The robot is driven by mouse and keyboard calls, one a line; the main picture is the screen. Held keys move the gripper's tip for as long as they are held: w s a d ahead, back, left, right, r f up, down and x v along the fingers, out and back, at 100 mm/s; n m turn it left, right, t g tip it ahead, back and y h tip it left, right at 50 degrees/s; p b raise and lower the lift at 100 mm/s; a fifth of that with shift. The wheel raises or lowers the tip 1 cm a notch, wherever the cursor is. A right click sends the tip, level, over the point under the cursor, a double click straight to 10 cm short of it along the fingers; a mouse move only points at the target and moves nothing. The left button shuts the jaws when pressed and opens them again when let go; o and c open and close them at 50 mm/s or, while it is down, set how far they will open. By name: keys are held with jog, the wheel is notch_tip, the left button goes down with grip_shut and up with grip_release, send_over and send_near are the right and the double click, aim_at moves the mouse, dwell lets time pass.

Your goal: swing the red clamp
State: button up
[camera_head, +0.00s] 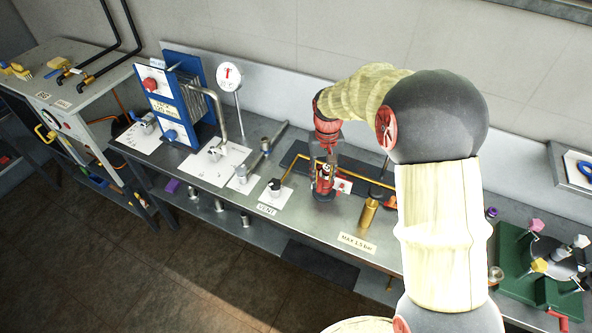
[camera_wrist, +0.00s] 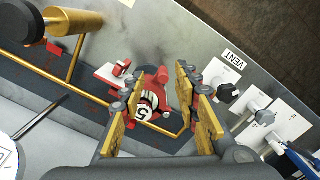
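A red clamp-like fitting (camera_head: 324,185) stands on the bench at the yellow pipe, partly hidden by my gripper (camera_head: 325,165) in the head view. In the wrist view the red fitting (camera_wrist: 162,75) lies between the fingers of my gripper (camera_wrist: 162,82), with a round black-and-white part marked 5 beside it. The two gold-padded fingers are apart, one on each side of the red fitting. I cannot tell whether either finger touches it. A smaller red piece (camera_wrist: 122,68) sits on a white plate just left of the fingers.
A brass cylinder (camera_head: 368,214) stands right of the fitting. A black knob (camera_head: 274,186) by the VENT label is to its left. A blue-and-white panel (camera_head: 178,105) and a round gauge (camera_head: 229,75) stand further left. Bare bench lies in front of the fitting.

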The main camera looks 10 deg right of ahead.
aim_at(320, 183)
jog(key=shift+w+a+r, duration=0.2)
jog(key=shift+w+r, duration=0.35)
jog(key=shift+w, duration=0.1)
jog(key=shift+a, duration=0.1)
notch_tip(320, 183, down, 7)
jog(key=shift+f+b, duration=0.2)
jog(key=shift+b, duration=0.3)
jog(key=shift+c, duration=0.9)
grip_shut()
